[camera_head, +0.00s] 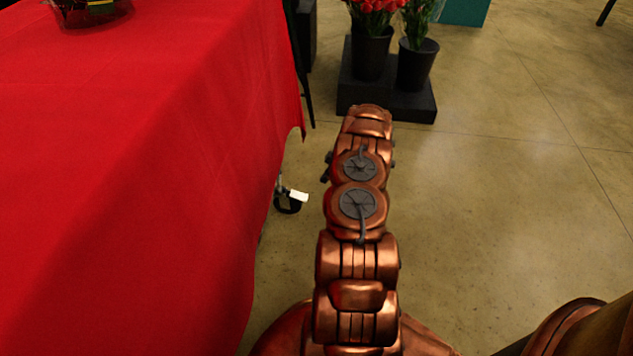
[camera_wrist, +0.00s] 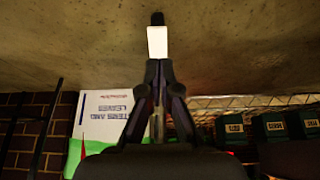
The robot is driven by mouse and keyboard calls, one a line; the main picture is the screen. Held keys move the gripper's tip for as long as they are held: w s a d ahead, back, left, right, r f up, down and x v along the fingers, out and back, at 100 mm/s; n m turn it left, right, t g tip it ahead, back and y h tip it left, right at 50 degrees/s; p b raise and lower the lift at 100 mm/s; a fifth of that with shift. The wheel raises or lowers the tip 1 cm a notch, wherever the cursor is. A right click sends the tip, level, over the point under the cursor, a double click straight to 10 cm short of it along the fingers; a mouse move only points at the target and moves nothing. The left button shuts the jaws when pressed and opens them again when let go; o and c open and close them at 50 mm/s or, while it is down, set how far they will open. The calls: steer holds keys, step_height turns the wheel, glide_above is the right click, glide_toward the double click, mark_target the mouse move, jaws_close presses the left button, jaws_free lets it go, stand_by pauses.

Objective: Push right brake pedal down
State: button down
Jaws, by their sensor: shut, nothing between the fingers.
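A white brake pedal (camera_head: 299,196) sits on a dark caster wheel (camera_head: 287,206) low by the floor, just past the hanging edge of the red tablecloth. In the wrist view the white pedal (camera_wrist: 158,42) shows straight beyond my fingertips, with the dark wheel (camera_wrist: 157,18) behind it. My gripper (camera_wrist: 158,68) is shut and empty. Its tips line up with the pedal and overlap its near edge in the picture; I cannot tell whether they touch. In the head view my copper arm hides my gripper.
The table with a red tablecloth (camera_head: 130,170) fills the left. Black flower buckets (camera_head: 371,52) stand on a dark platform (camera_head: 388,108) beyond my arm. The floor on the right is clear. The wrist view shows a white and green box (camera_wrist: 100,115) and dark labelled bins (camera_wrist: 280,125).

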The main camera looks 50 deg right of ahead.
steer(key=shift+s+d+r, duration=0.35)
steer(key=shift+s+r, duration=0.1)
steer(key=shift+r, duration=0.15)
steer(key=shift+s+d+r, duration=0.3)
steer(key=shift+s+r, duration=0.1)
steer(key=shift+r, duration=0.15)
